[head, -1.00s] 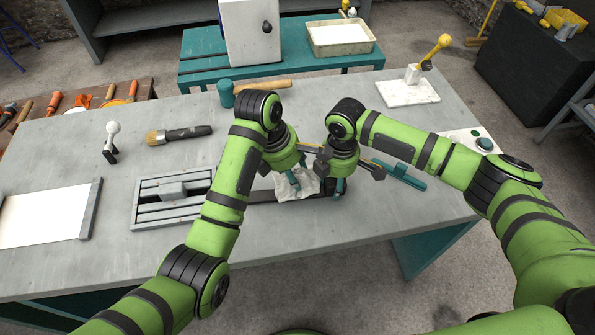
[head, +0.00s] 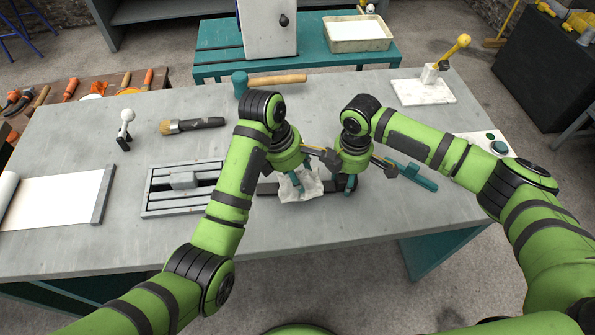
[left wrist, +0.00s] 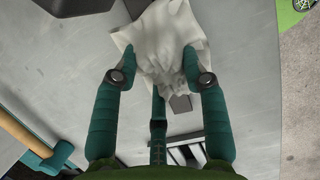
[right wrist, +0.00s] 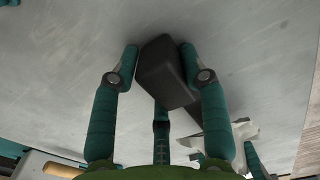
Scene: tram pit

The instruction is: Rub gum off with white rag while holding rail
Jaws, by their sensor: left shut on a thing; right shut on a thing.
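A dark rail (head: 266,188), a long narrow bar, lies across the middle of the grey workbench. My left gripper (head: 291,180) is shut on a crumpled white rag (head: 302,189), which covers the middle of the rail. In the left wrist view the rag (left wrist: 165,40) bunches between the fingertips, with a dark piece of rail (left wrist: 181,104) showing below it. My right gripper (head: 350,185) is shut on the rail's right end. In the right wrist view that dark block-like end (right wrist: 164,73) sits between the fingertips. No gum can be made out; the rag hides part of the rail.
A grey slotted fixture (head: 183,181) lies left of the rail, with a brush (head: 193,125) behind it. A mallet (head: 270,81) lies at the back. A teal-handled tool (head: 412,176) lies right of my right gripper. The front strip of the workbench (head: 330,225) is clear.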

